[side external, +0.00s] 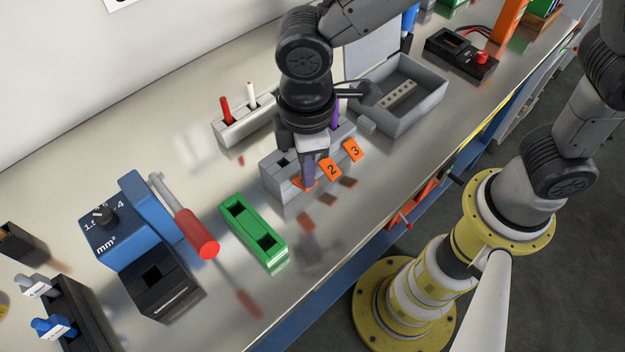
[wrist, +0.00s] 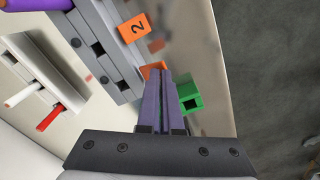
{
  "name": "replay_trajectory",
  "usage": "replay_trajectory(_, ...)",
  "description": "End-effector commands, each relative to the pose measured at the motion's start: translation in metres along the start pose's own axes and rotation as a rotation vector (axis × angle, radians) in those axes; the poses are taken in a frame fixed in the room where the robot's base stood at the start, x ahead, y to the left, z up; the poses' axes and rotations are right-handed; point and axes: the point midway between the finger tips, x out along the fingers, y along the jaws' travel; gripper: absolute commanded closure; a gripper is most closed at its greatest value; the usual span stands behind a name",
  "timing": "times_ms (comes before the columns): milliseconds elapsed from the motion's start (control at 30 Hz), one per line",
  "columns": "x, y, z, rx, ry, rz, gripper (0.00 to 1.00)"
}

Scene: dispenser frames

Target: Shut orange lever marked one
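A grey connector block (side external: 273,181) stands on the bench with several orange levers along its front side. The levers marked 2 (side external: 330,169) and 3 (side external: 352,150) show their numbers and stick out from the block. A third orange lever (side external: 298,184) at the block's left end is mostly hidden behind my fingers, and its number cannot be read. In the wrist view that orange lever (wrist: 152,69) shows just at my fingertips, beside the lever marked 2 (wrist: 135,28). My gripper (wrist: 163,73) points down with its fingers together and nothing visible between them. Contact with the lever cannot be told.
A purple wire (side external: 335,112) stands at the block's far end. A green block (side external: 236,217) lies close on the left, then a red-handled screwdriver (side external: 195,228) and a blue device (side external: 108,237). Behind are a grey wire holder (side external: 240,131) and a grey bin (side external: 418,112).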

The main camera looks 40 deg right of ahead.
Motion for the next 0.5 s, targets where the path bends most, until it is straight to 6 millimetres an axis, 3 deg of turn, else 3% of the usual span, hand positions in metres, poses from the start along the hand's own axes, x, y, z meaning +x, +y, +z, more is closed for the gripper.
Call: replay_trajectory(500,0.015,0.000,0.000,0.000,-0.001,0.000,1.00)
